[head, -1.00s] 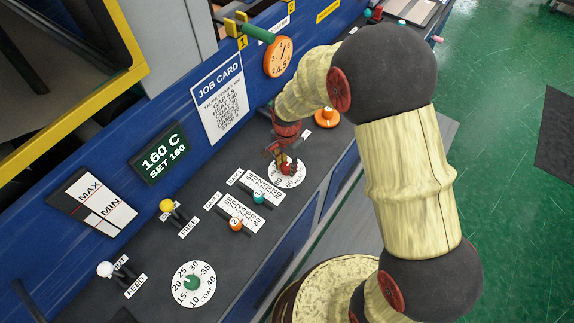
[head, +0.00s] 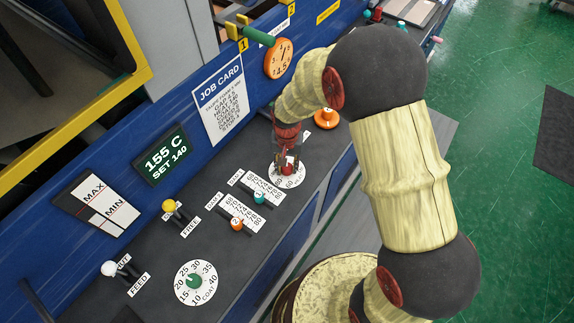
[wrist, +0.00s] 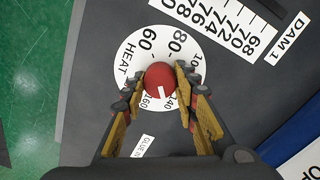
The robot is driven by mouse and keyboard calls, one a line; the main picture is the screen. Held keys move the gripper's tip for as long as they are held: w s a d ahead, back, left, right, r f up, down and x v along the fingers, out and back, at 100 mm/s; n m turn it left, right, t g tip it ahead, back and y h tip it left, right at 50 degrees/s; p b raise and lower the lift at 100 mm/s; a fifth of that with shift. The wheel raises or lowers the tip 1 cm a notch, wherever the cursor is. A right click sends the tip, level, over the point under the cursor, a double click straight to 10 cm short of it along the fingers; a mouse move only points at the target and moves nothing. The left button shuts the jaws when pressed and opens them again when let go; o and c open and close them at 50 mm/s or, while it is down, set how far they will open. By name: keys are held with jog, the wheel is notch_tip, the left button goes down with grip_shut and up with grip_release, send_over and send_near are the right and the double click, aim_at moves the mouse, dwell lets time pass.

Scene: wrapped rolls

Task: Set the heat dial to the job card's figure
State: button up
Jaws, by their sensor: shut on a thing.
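The heat dial (wrist: 132,55) is a white disc marked HEAT with a red knob (wrist: 160,79) at its centre. In the wrist view the knob's white mark points down, towards the 140 and 160 figures. My gripper (wrist: 158,84) has its fingers on both sides of the knob, shut on it. In the head view my gripper (head: 287,158) stands over the dial (head: 279,181) and partly hides it. The job card (head: 223,97) is on the blue panel; its small lines are hard to read. The green display (head: 165,155) reads 155 C, SET 140.
The coat dial (head: 195,283) with a green knob is at the front. Two slider scales (head: 240,213) lie close to the left of the heat dial. An orange knob (head: 326,118) stands behind it. Yellow (head: 169,206) and white (head: 109,268) levers are further left.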

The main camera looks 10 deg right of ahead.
jog(key=shift+w+n, duration=0.1)
jog(key=shift+n, duration=0.4)
jog(key=o, duration=1.2)
jog(key=shift+c, duration=0.2)
notch_tip(320, 180, up, 12)
dwell(0.4)
